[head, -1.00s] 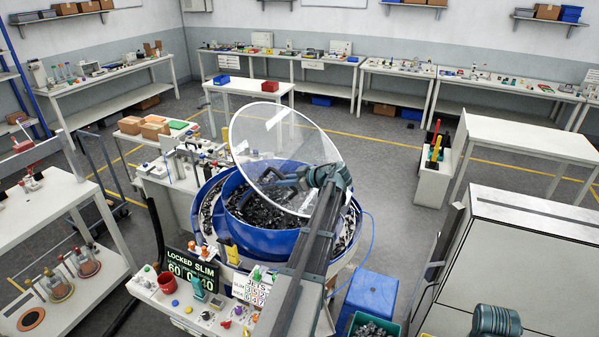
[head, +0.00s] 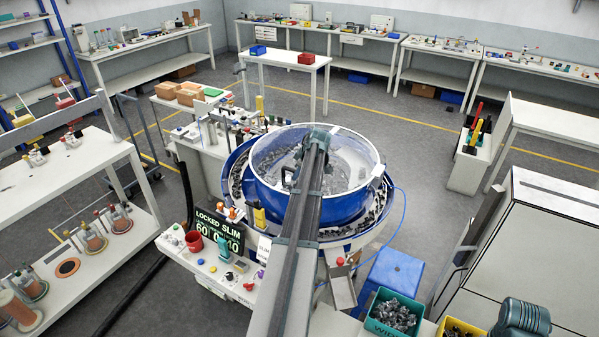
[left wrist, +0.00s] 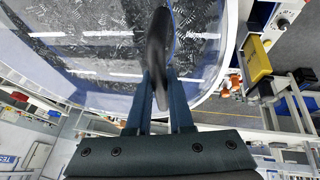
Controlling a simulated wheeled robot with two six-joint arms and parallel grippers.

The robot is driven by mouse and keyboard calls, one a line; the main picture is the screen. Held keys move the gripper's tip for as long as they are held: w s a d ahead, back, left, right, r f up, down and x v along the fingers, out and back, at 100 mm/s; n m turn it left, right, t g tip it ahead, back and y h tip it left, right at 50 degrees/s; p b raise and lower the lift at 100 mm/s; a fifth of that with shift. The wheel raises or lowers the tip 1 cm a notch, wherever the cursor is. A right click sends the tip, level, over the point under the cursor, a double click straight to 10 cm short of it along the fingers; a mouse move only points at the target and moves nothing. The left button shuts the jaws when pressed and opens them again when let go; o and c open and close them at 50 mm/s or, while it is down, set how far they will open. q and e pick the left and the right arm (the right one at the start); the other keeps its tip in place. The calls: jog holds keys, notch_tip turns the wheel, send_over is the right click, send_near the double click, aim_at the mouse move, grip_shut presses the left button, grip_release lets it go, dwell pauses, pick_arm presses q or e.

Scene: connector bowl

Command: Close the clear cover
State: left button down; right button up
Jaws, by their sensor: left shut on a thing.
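The clear cover (head: 352,160) lies about level over the blue bowl (head: 345,208). I cannot tell whether it touches the rim all round. Dark connectors show through it in the left wrist view (left wrist: 110,50). My left gripper (head: 290,180) is at the cover's near left side, partly hidden by my own arm. In the left wrist view my left gripper (left wrist: 160,88) is shut on the cover's black curved handle (left wrist: 158,45).
A blue box (head: 395,272) and a green bin of parts (head: 395,314) stand at the right. Open floor lies behind the bowl.

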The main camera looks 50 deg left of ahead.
pick_arm(q)
jog(key=shift+s+d+f, duration=0.1)
jog(key=shift+d+f, duration=0.05)
jog(key=shift+f, duration=0.05)
dwell(0.3)
jog(key=c, duration=0.8)
grip_release()
jog(key=p+v, duration=0.5)
jog(key=shift+r, duration=0.35)
jog(key=d, duration=1.1)
jog(key=shift+s+d+f+b, duration=0.3)
jog(key=shift+s+f+b, duration=0.05)
jog(key=shift+s, duration=0.05)
